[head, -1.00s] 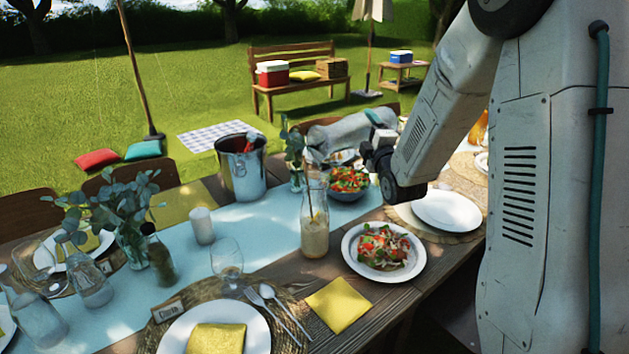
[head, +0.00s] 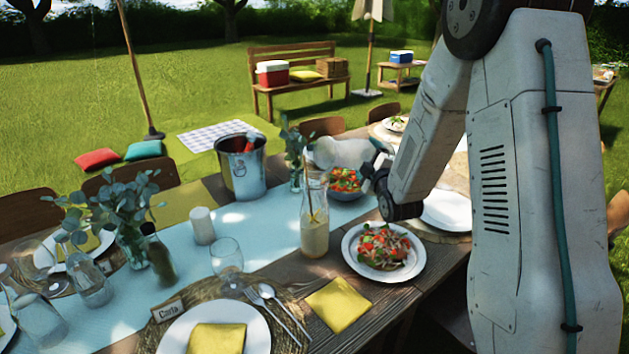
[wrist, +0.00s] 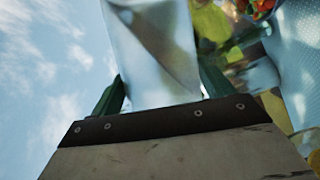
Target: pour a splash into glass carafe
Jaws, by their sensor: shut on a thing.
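A glass carafe (head: 314,238) stands upright on the table, with pale yellowish liquid low in it and a thin stick rising from its neck. My gripper (head: 378,163) is shut on a clear, pale vessel (head: 343,153), which lies nearly on its side in the air. The vessel's left end is above and close to the carafe's mouth; I cannot tell whether liquid runs from it. In the wrist view the vessel (wrist: 152,45) sits between my green fingers (wrist: 160,92). Its contents are unclear.
A salad plate (head: 383,250) is right of the carafe, and a salad bowl (head: 347,193) is behind it. A metal bucket (head: 240,172), a white candle (head: 202,226) and a wine glass (head: 227,262) stand to the left. A yellow napkin (head: 339,304) lies in front.

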